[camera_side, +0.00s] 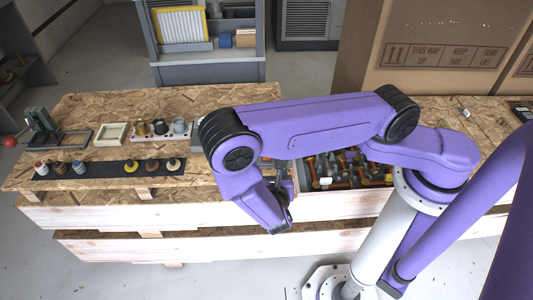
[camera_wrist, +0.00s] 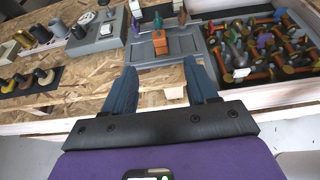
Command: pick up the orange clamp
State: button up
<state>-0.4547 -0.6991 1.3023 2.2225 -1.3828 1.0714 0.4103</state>
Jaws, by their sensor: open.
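A small upright orange piece (camera_wrist: 160,43), which looks like the orange clamp, stands on a grey tray (camera_wrist: 185,43) in the wrist view. It shows beyond my fingertips, roughly midway between them. My gripper (camera_wrist: 160,68) is open, with two blue-grey fingers spread apart and nothing between them. In the side view my gripper (camera_side: 284,218) hangs low in front of the pallet table's near edge. The orange piece cannot be made out there, as my arm covers that part of the table.
Right of the tray is a bin (camera_wrist: 226,66) crowded with orange, yellow and dark parts. To the left, a black strip (camera_side: 105,170) holds several small knobs or bottles. Large cardboard boxes (camera_side: 440,45) stand behind.

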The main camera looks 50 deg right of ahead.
jog(key=x, duration=1.1)
jog(key=shift+f, duration=0.1)
jog(key=shift+x, duration=3.1)
jog(key=shift+a, duration=0.15)
jog(key=c, duration=1.1)
